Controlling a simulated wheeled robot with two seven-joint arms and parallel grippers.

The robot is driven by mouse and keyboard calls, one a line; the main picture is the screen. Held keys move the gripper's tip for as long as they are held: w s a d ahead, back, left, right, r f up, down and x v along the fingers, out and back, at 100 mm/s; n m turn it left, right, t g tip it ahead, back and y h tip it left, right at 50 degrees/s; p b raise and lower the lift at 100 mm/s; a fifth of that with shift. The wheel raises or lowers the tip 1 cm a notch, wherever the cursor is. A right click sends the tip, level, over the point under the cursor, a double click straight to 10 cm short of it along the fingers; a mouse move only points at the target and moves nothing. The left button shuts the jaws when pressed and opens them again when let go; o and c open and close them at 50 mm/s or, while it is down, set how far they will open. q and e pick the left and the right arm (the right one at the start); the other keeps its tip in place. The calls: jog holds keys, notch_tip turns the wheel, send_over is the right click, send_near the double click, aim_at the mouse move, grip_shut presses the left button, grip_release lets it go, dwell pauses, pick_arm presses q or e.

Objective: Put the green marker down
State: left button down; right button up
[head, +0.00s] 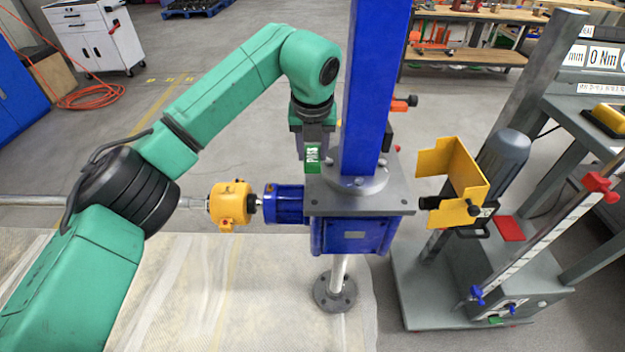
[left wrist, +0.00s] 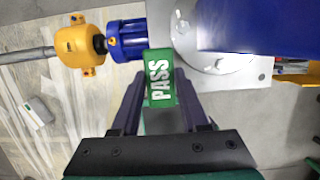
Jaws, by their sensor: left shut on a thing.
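My right gripper is in neither view.
A blue housing (head: 347,235) lies under the plate. A yellow coupling (head: 231,207) and a steel shaft (head: 50,201) run left from it. An open yellow guard (head: 455,170) and a grey test stand (head: 420,290) stand right. A small green piece (head: 495,320) lies on the stand's base.

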aim_at(313, 162)
pick_arm(q)
notch_tip(313, 162, down, 8)
jog(key=shift+s+f+p, duration=0.1)
jog(key=shift+p, duration=0.3)
jog(key=shift+f, duration=0.45)
jog(key=shift+c, duration=2.1)
grip_release()
jog(key=shift+r, duration=0.45)
jog(key=b+v, duration=0.1)
jog(key=v, duration=1)
jog(key=shift+s+r, duration=0.2)
jog(key=shift+r, duration=0.05)
